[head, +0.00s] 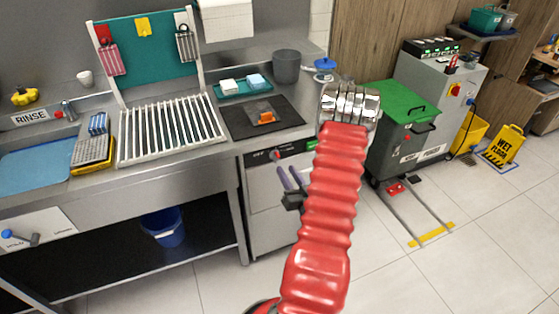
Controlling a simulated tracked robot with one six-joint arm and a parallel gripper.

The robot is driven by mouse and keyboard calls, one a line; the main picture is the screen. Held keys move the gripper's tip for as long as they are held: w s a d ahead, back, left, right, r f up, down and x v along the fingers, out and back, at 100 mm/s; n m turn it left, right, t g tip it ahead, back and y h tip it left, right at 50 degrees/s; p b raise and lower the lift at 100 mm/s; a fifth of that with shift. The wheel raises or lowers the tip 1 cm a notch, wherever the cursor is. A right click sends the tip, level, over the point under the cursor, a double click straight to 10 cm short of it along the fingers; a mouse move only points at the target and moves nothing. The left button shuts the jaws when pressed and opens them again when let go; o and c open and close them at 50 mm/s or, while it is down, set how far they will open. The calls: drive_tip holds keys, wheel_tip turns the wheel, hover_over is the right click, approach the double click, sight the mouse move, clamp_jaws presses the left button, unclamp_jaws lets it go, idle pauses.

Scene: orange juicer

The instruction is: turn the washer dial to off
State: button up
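The washer (262,218) is the steel-fronted unit under the counter. Its dark control panel (256,159) runs along the top of its front. A small red dial (276,155) sits on the panel, and its exact setting is too small to read. My gripper (288,172) is in front of the washer, just below the dial in the picture. Its two purplish fingers point up and stand apart with nothing seen between them. I cannot tell the depth gap to the dial. My red sleeved arm hides the right side of the washer.
A black mat with an orange item (265,118) lies on the counter above. A drain rack (168,132) and the sink (40,172) are to the left. A blue bucket (164,228) is on the lower shelf.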

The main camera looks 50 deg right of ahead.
sight(279, 158)
drive_tip(key=x, duration=0.7)
drive_tip(key=shift+w+d, duration=0.15)
drive_tip(key=shift+w, duration=0.1)
drive_tip(key=shift+c, duration=0.3)
clamp_jaws()
